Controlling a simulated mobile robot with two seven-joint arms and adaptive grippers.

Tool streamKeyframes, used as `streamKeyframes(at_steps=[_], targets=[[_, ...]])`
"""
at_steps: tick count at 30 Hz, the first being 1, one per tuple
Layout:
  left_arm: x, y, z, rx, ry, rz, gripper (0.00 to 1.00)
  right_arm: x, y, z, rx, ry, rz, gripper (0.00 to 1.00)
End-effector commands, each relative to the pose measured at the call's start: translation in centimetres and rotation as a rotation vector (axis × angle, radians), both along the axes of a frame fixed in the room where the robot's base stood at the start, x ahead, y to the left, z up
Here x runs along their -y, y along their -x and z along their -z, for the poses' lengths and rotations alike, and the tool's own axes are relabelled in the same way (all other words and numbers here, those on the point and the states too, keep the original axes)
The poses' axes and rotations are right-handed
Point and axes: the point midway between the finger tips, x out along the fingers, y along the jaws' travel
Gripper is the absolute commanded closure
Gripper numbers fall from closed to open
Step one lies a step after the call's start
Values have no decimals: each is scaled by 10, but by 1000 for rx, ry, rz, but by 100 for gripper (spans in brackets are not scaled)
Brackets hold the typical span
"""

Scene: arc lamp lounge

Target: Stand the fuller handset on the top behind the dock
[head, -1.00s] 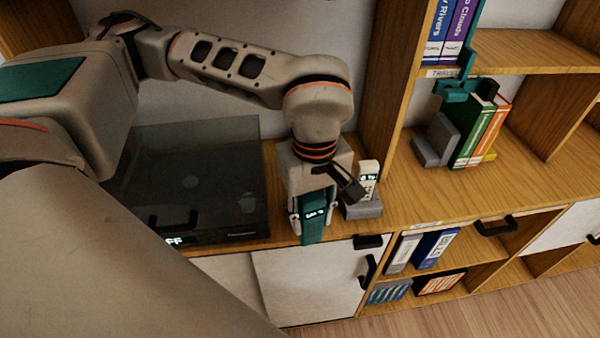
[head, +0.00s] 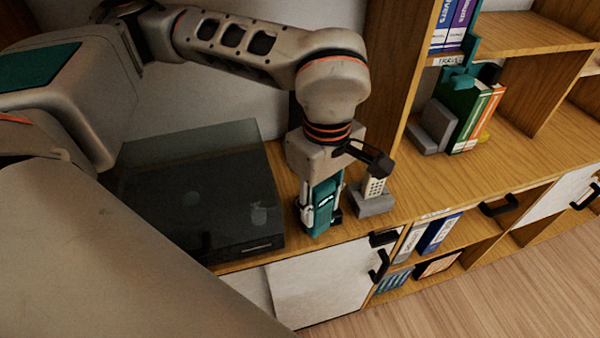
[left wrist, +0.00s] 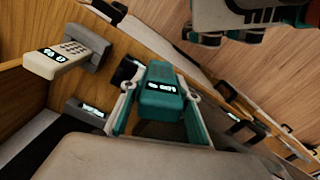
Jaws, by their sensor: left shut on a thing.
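My left gripper (head: 321,208) is shut on a teal handset (head: 322,205), which is roughly upright. The teal handset (left wrist: 160,95) also shows between the fingers in the left wrist view, its small display lit but too small to read surely. A cream handset (head: 375,187) with a keypad stands in the grey dock (head: 374,205), just right of my left gripper. The cream handset (left wrist: 57,60) and dock (left wrist: 90,45) show at upper left in the left wrist view. I cannot tell whether the teal handset's lower end touches the wooden top.
A dark-lidded turntable (head: 200,200) stands left of my left gripper on the wooden top (head: 275,160). A wooden upright (head: 388,80) rises behind the dock. Books (head: 470,115) and a grey bookend stand at right. White cabinet doors (head: 325,280) are below the front edge.

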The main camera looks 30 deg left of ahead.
Motion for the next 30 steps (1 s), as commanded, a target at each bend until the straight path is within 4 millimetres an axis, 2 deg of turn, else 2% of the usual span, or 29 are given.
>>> streamKeyframes(at_steps=[5, 24, 26, 30], targets=[[-25, -20, -2, 1, -1, -14, 92, 0, -2, -7, 6, 1, 0, 60], [-139, -118, -1, 1, -1, -9, 92, 1, -7, -29, 21, 1, 0, 60], [-148, -126, -1, 1, -1, -8, 92, 1, -8, -30, 21, 1, 0, 60], [-148, -125, 21, -3, 0, -2, 92, 1, -8, -29, 22, 1, 0, 60]])
